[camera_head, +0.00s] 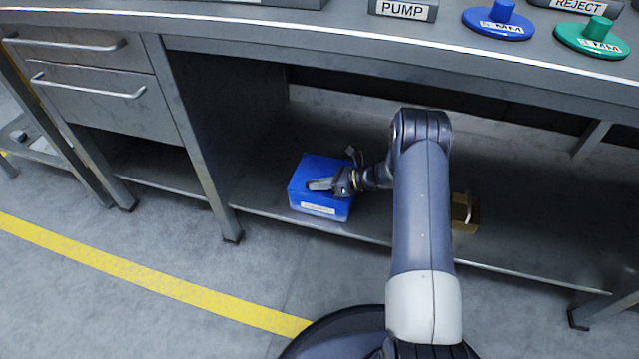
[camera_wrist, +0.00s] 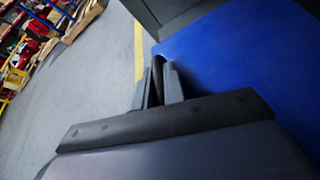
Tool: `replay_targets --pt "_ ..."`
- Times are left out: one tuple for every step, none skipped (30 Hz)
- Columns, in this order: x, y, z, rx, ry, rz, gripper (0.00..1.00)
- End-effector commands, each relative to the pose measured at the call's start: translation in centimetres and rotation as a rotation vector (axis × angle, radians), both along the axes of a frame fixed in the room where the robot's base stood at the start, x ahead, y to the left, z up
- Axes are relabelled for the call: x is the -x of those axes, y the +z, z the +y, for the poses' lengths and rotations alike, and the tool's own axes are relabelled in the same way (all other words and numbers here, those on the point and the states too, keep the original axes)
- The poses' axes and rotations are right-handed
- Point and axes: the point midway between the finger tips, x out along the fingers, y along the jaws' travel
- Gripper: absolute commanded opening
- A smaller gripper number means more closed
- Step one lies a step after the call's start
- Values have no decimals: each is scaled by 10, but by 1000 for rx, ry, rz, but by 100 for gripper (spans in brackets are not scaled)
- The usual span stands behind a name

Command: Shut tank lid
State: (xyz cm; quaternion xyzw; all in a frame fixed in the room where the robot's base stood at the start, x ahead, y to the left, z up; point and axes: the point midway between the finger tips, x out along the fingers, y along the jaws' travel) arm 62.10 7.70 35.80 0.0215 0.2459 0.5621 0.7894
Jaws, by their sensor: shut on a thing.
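The blue tank (camera_head: 318,206) stands on the lower shelf under the bench, with a white label on its front. Its flat blue lid (camera_head: 328,165) lies over the top and looks level; any small gap under it is too small to tell. My gripper (camera_head: 325,184) reaches in from the right and lies low at the lid. In the wrist view the blue lid (camera_wrist: 240,65) fills the right side. There my gripper (camera_wrist: 159,80) is shut on a dark curved handle (camera_wrist: 158,66) at the lid's edge. The fingers hide part of the handle.
A yellow-brown box (camera_head: 464,215) with a handle sits on the shelf, partly behind my arm. The bench top (camera_head: 300,32) and a leg (camera_head: 190,140) left of the tank bound the space. The floor in front is clear, with a yellow line (camera_head: 150,273).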

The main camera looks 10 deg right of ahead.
Motion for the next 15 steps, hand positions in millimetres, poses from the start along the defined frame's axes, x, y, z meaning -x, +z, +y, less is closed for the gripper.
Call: replay_targets --pt "0 -1 0 0 -2 2 0" --pt "0 -1 0 0 -2 2 0" --pt "0 -1 0 0 -1 2 0" --pt "0 -1 0 0 -1 2 0" --pt "0 -1 0 0 -1 2 0" --pt "0 -1 0 0 -1 2 0" --pt "0 -1 0 0 -1 2 0" --pt "0 -1 0 0 -1 2 13" --pt "0 -1 0 0 0 2 17" --pt "0 -1 0 0 0 2 19" --pt "0 -1 0 0 0 2 22" --pt "0 -1 0 0 0 2 25" --pt "0 -1 0 0 0 2 27" --pt "0 -1 0 0 0 2 30" --pt "0 -1 0 1 0 1 33"
